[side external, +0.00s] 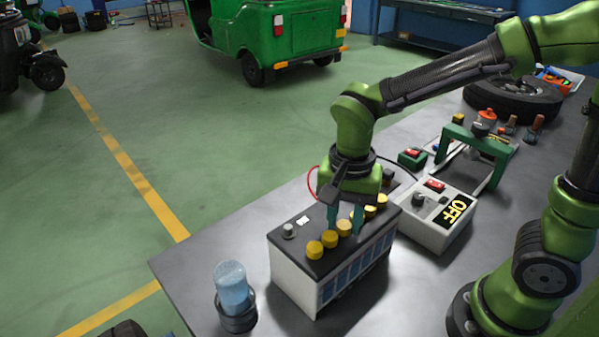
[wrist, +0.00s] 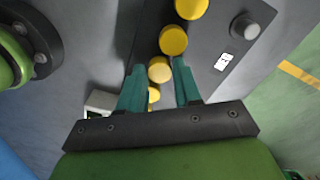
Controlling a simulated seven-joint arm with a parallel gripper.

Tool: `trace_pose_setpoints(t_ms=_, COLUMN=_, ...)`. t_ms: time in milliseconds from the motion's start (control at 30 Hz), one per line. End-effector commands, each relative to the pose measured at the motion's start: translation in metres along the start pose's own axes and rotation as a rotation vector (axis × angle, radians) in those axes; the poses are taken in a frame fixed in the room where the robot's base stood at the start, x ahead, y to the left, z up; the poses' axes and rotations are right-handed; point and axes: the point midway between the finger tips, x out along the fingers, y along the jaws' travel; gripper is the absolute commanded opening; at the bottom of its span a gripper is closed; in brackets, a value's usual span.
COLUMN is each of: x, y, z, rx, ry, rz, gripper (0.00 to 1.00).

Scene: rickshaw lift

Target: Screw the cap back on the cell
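The battery (side external: 330,280) is a white case with a dark top, standing on the grey table. A row of several yellow caps runs along its top; the nearest (side external: 315,250) is clear in the side view. My gripper (side external: 345,232) points down over the row, its two teal fingers apart. In the wrist view, one yellow cap (wrist: 160,69) shows between the fingertips (wrist: 158,62), and I cannot tell whether either finger touches it. Other caps (wrist: 173,40) lie beyond it, and some are partly hidden behind the fingers. No open cell hole is visible.
A clear bottle (side external: 232,285) in a dark holder stands left of the battery. A white box marked OFF (side external: 437,220) is close on the right. A grey terminal post (side external: 289,230) rises from the battery top. A green frame (side external: 478,146) and a tyre (side external: 513,98) lie farther back.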

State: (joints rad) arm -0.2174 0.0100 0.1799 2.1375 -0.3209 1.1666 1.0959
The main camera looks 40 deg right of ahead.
Motion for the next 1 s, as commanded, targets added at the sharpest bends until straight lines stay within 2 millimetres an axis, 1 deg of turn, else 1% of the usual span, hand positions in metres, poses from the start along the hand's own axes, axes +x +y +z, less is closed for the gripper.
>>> trace_pose_setpoints(t_ms=100, x=0.0, y=0.0, z=0.0, rx=0.002, ry=0.0, rz=0.0, gripper=0.33)
trace_pose_setpoints(t_ms=133, x=0.0, y=0.0, z=0.0, rx=0.002, ry=0.0, rz=0.0, gripper=0.3)
trace_pose_setpoints(t_ms=267, x=0.0, y=0.0, z=0.0, rx=0.003, ry=0.0, rz=0.0, gripper=0.1)
trace_pose_setpoints(t_ms=300, x=0.0, y=0.0, z=0.0, rx=0.003, ry=0.0, rz=0.0, gripper=0.08)
trace_pose_setpoints(t_ms=467, x=0.0, y=0.0, z=0.0, rx=0.009, ry=0.0, rz=0.0, gripper=0.07)
trace_pose_setpoints(t_ms=533, x=0.0, y=0.0, z=0.0, rx=0.047, ry=0.0, rz=0.0, gripper=0.07)
trace_pose_setpoints(t_ms=667, x=0.0002, y=0.0, z=0.0, rx=0.227, ry=0.0, rz=0.0, gripper=0.07)
trace_pose_setpoints(t_ms=1000, x=0.0007, y=0.0, z=0.0, rx=0.77, ry=0.0, rz=0.0, gripper=0.07)
